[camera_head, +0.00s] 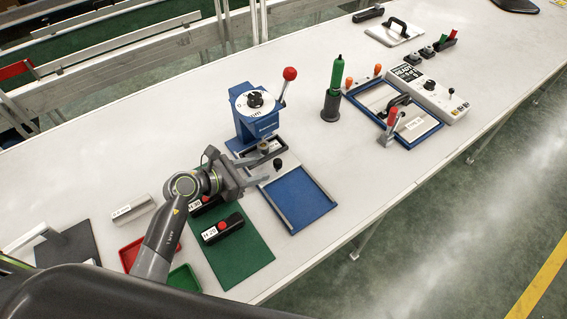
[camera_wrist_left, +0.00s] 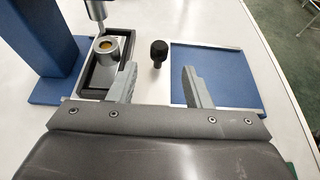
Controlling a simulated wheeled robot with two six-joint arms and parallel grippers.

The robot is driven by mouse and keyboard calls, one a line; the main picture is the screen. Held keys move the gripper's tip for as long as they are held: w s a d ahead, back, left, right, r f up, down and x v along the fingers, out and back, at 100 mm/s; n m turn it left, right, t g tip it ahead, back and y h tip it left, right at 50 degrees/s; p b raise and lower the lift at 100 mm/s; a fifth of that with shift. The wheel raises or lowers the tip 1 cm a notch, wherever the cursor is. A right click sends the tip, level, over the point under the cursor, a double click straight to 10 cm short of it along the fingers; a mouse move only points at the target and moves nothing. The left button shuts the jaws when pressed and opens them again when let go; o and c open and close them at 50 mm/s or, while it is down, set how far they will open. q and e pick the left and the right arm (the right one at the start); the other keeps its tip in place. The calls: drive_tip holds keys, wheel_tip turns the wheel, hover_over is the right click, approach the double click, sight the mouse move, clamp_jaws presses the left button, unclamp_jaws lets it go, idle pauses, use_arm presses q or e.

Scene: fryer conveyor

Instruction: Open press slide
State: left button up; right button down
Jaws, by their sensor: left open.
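The blue press (camera_head: 254,112) stands left of the table's middle, with a red-knobbed lever (camera_head: 289,75) at its upper right. Its slide (camera_head: 264,148) holds a round metal cup under the press head; the cup (camera_wrist_left: 107,46) shows clearly in the left wrist view. A black knob (camera_wrist_left: 158,52) stands upright on the slide plate, and it also shows in the head view (camera_head: 278,164). My left gripper (camera_head: 258,168) is open in front of the press. In the wrist view its fingers (camera_wrist_left: 157,83) lie on either side of the knob, apart from it. My right gripper is not in view.
A blue tray plate (camera_head: 297,200) lies in front of the press. A green mat (camera_head: 237,254) with black labelled blocks lies nearer, beside red and green trays (camera_head: 184,280). A green bottle-like tool (camera_head: 335,78) and a blue frame fixture (camera_head: 417,131) stand to the right.

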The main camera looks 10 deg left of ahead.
sight(284, 167)
use_arm(q)
drive_tip(key=b+x, duration=0.2)
drive_tip(key=x, duration=0.4)
drive_tip(key=shift+w+f, duration=0.1)
drive_tip(key=shift+f, duration=0.15)
drive_tip(key=b+x, duration=0.2)
drive_tip(key=x, duration=0.1)
drive_tip(key=shift+w+d, duration=0.4)
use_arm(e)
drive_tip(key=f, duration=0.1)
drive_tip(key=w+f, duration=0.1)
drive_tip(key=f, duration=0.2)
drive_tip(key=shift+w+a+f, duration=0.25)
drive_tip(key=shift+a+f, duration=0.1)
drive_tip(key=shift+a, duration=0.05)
use_arm(q)
clamp_jaws()
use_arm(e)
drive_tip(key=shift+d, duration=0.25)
